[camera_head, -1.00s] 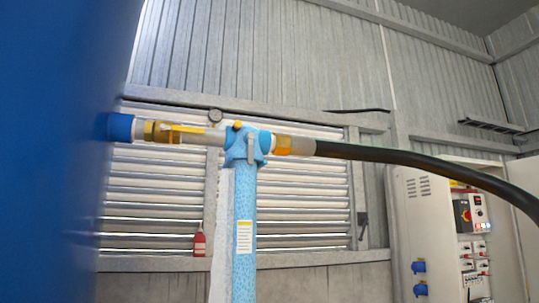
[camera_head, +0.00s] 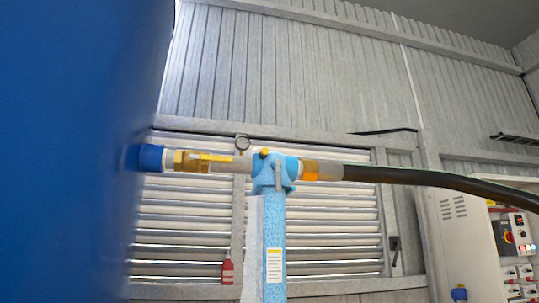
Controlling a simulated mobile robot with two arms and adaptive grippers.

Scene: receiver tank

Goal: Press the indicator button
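The control cabinet (camera_head: 462,235) stands at the right edge of the head view, with its panel (camera_head: 514,232) partly cut off by the frame. The panel carries a red-and-yellow rotary switch (camera_head: 506,237), small lit indicators (camera_head: 523,247) and several small switches below. I cannot tell which of these is the indicator button. Neither of my grippers is in view.
A large blue tank (camera_head: 70,150) fills the left side, close to me. A pipe with a brass valve (camera_head: 205,161) runs from it to a light-blue post (camera_head: 273,225), then a black hose (camera_head: 430,178) crosses to the right. A red extinguisher (camera_head: 227,270) is behind.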

